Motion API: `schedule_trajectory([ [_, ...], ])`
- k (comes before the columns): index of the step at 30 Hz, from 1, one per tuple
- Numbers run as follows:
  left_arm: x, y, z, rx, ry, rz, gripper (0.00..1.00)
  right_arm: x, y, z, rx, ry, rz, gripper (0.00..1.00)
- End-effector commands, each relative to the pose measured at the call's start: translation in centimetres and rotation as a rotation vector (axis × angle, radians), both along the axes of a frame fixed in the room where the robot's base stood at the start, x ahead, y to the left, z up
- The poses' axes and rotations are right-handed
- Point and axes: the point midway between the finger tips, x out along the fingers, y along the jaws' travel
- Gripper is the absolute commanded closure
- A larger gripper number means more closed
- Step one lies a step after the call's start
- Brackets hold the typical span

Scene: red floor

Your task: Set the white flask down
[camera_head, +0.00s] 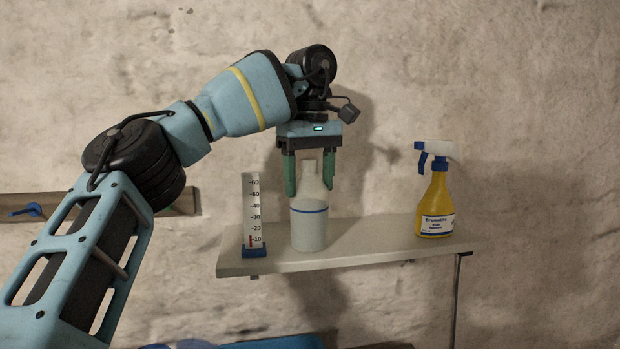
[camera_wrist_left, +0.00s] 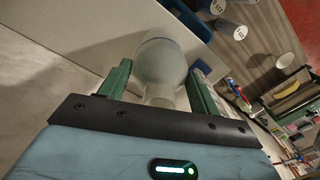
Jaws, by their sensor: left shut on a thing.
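The white flask (camera_head: 309,228) has a blue band and a narrow neck, and is upright at the shelf (camera_head: 365,244). My left gripper (camera_head: 310,190) comes from above with its green fingers on both sides of the neck, shut on it. In the left wrist view the flask (camera_wrist_left: 160,68) lies between the fingers of my left gripper (camera_wrist_left: 160,82). The flask's base looks level with the shelf top; I cannot tell whether it touches. My right gripper is not in view.
A white scale (camera_head: 254,212) on a blue foot stands just left of the flask. A yellow spray bottle (camera_head: 437,205) stands at the shelf's right end. The shelf between flask and bottle is clear. A rough wall is behind.

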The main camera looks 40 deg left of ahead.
Motion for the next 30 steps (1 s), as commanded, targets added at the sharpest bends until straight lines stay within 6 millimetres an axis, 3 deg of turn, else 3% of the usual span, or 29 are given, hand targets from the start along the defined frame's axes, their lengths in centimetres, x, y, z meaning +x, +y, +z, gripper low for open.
schedule_trajectory([
  [12, -0.05, -0.06, -0.24, -0.001, -0.003, -0.001, 0.86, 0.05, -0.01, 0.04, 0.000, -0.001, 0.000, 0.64],
  [13, -0.04, -0.06, -0.24, -0.001, -0.002, -0.001, 0.33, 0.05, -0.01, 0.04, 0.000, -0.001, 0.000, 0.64],
  [17, -0.03, -0.05, -0.23, -0.001, -0.002, -0.001, 0.16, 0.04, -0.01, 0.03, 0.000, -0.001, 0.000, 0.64],
  [30, -0.01, -0.07, 0.39, 0.001, 0.000, -0.001, 0.15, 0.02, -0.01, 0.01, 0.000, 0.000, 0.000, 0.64],
])
